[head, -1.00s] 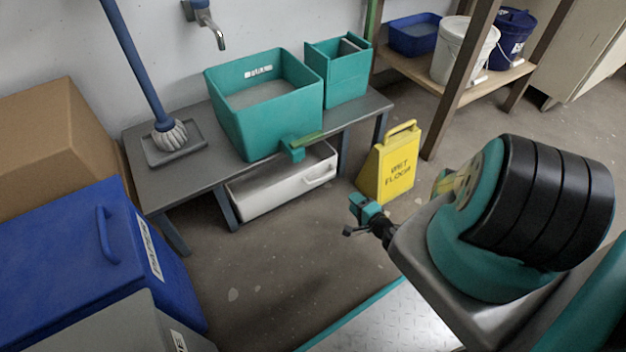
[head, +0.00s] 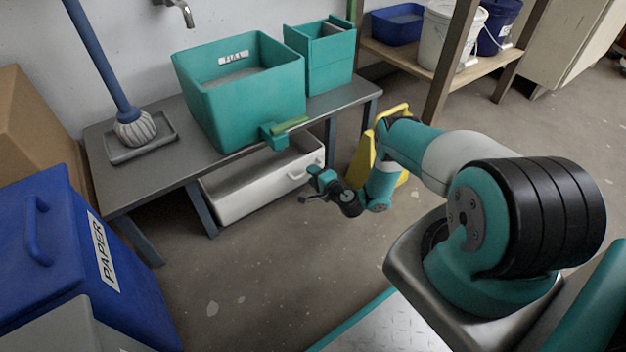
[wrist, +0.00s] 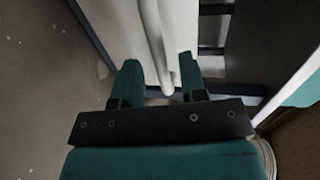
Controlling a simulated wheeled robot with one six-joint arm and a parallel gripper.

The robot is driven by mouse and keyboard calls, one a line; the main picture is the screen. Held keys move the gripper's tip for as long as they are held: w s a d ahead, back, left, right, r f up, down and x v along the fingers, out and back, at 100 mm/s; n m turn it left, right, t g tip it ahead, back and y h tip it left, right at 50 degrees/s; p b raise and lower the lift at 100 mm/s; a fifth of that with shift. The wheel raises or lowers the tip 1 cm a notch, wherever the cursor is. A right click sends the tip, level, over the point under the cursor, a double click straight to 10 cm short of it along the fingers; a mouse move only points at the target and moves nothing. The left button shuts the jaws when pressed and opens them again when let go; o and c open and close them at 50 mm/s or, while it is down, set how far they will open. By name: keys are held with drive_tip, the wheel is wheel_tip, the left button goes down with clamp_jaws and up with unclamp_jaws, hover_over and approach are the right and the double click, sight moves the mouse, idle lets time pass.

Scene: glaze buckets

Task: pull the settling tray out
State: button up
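The settling tray (head: 235,196) is a long white tray on the floor under the grey bench, with a handle (head: 305,170) on its front, toward the right end. My gripper (head: 314,188) is just in front of that handle. In the wrist view the gripper (wrist: 161,80) is open, with its two green fingers apart. The white handle bar (wrist: 153,35) runs down toward the gap between the fingers, and its lower end shows between them. I cannot tell whether either finger touches it. The white tray front (wrist: 115,25) is behind the bar.
The bench (head: 165,178) carries a teal sink basin (head: 250,105) and a smaller teal box (head: 320,62). Bench legs flank the tray. A yellow wet-floor sign (head: 365,160) stands right, partly behind my arm. A blue paper bin (head: 70,270) is left. Floor before the tray is clear.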

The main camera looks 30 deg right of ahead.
drive_tip(key=shift+b+x, duration=0.3)
drive_tip(key=shift+x, duration=0.65)
drive_tip(key=shift+c, duration=0.3)
